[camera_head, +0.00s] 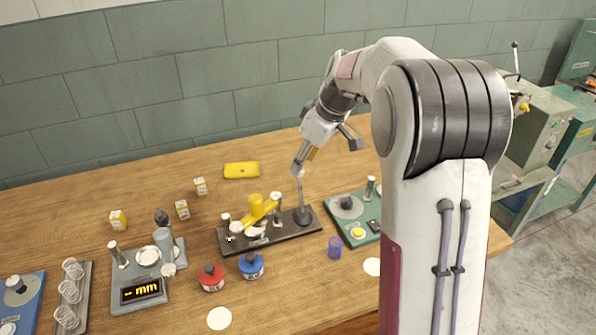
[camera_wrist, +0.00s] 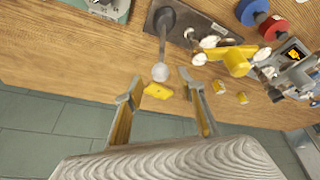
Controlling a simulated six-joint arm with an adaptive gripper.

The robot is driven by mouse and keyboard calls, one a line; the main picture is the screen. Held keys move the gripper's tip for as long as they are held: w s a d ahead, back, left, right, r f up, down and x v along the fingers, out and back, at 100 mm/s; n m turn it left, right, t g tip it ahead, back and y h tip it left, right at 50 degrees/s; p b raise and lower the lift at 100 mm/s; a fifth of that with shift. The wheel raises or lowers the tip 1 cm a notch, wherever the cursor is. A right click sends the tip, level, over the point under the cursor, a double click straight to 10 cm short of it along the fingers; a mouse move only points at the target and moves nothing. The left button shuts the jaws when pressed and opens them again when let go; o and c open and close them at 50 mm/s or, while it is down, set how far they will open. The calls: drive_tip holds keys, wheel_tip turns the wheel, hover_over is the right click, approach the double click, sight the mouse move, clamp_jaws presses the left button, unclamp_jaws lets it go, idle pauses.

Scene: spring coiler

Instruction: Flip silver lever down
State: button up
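The silver lever (camera_head: 300,186) stands nearly upright at the right end of the dark spring coiler base (camera_head: 240,243). In the wrist view, the lever's round knob (camera_wrist: 160,73) lies just past my fingertips, roughly centred between them, and its shaft (camera_wrist: 163,45) runs to a dark round foot. My gripper (camera_wrist: 160,92) is open, with one finger on each side and nothing visibly held. In the head view my gripper (camera_head: 299,166) is at the top of the lever. I cannot tell whether it touches the knob.
A yellow crank (camera_head: 258,210) sits left of the lever on the same base. A green device (camera_head: 350,205) and a small blue cup (camera_head: 335,246) are to the right. Red (camera_head: 211,278) and blue (camera_head: 251,265) pots stand in front. A yellow case (camera_head: 241,170) lies behind on open table.

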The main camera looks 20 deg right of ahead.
sight(299, 187)
drive_tip(key=shift+x, duration=2.65)
clamp_jaws()
